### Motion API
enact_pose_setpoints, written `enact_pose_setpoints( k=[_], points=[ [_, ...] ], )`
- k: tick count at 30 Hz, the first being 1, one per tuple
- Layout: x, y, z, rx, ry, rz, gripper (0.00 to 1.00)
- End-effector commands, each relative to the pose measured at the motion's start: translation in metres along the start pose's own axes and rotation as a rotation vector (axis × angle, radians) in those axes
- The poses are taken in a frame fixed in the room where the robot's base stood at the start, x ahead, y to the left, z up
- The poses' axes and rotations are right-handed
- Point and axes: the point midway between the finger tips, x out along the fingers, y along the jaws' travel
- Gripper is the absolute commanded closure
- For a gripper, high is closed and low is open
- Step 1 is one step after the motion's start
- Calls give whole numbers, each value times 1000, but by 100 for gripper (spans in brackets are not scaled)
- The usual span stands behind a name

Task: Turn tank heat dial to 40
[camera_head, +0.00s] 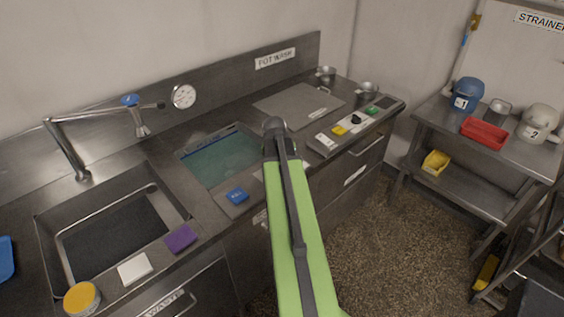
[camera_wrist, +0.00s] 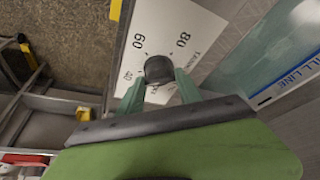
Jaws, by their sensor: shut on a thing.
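The tank heat dial (camera_wrist: 159,70) is a dark round knob on a white plate (camera_wrist: 190,15) in the wrist view. The plate carries the numbers 80, 60 and 40 around the knob, with 40 at its lower left. My gripper (camera_wrist: 159,84) is shut on the knob, one green finger on each side. I cannot make out a pointer mark on the knob, so its setting is unclear. In the head view my green arm reaches over the counter front beside the tank and hides the dial and my fingertips.
A steel side table (camera_head: 441,110) stands right, across open floor.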

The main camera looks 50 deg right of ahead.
Motion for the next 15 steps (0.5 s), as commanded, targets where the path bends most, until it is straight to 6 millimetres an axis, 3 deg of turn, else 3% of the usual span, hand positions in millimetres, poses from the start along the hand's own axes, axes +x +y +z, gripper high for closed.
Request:
enact_pose_setpoints(
  k=[10,11,15],
  points=[
    [0,1,1,2,-3,3,99],
    [0,1,1,2,-3,3,54],
    [0,1,1,1,-2,2,36]
  ],
)
